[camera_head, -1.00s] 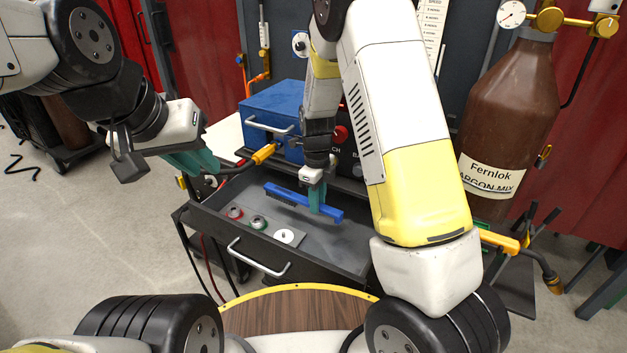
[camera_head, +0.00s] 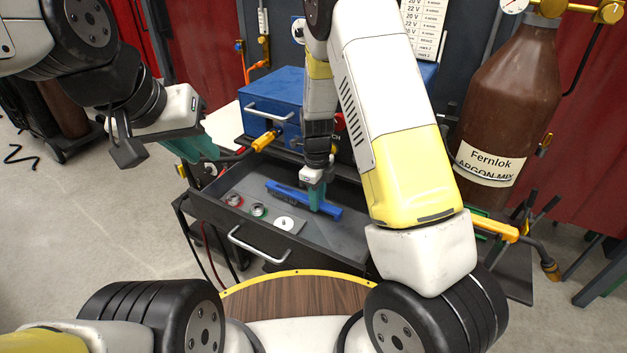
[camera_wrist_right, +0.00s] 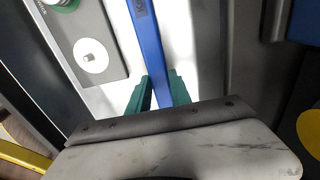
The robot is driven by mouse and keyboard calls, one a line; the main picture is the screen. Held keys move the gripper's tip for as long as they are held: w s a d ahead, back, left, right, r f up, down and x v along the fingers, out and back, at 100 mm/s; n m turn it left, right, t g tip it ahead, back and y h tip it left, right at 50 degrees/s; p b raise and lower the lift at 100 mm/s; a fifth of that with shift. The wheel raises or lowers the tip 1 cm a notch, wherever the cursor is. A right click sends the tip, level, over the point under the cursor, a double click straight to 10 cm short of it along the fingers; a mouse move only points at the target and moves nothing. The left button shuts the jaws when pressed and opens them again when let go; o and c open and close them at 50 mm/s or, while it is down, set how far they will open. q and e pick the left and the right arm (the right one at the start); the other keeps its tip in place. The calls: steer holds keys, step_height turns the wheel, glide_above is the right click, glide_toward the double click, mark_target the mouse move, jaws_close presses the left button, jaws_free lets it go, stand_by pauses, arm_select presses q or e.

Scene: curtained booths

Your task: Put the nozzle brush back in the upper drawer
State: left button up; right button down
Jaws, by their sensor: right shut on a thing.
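The nozzle brush (camera_head: 285,192) is a blue bar, and it lies across the inside of the open upper drawer (camera_head: 268,248). My right gripper (camera_head: 316,200) points down into the drawer and is shut on the brush. In the right wrist view the blue brush (camera_wrist_right: 150,45) passes between the green fingers of my right gripper (camera_wrist_right: 155,92). I cannot tell whether the brush touches the drawer floor. My left gripper (camera_head: 205,150) has green fingers and hangs to the left of the drawer, above the floor; its opening is unclear.
A blue box (camera_head: 272,100) stands on the cart behind the drawer. A brown gas bottle (camera_head: 508,105) stands at the right. A wooden round top (camera_head: 295,298) is in front.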

steer(key=c, duration=1.1)
jaws_free()
steer(key=shift+r, duration=0.45)
steer(key=s+d+r+n+t+y, duration=0.15)
steer(key=s+r+n, duration=0.3)
steer(key=r, duration=0.65)
steer(key=s+d+r+n+t+y, duration=0.1)
steer(key=s+d+r+n, duration=0.15)
steer(key=r+n, duration=0.6)
steer(key=s+d+r+n+t, duration=0.1)
steer(key=s+r+n+t, duration=0.1)
steer(key=s+r+n, duration=0.3)
steer(key=s+d+r+n+t, duration=0.2)
steer(key=s+r+n, duration=0.4)
steer(key=s, duration=0.3)
steer(key=shift+s+d+r+n, duration=0.25)
steer(key=shift+s+n, duration=0.1)
steer(key=shift+n, duration=0.35)
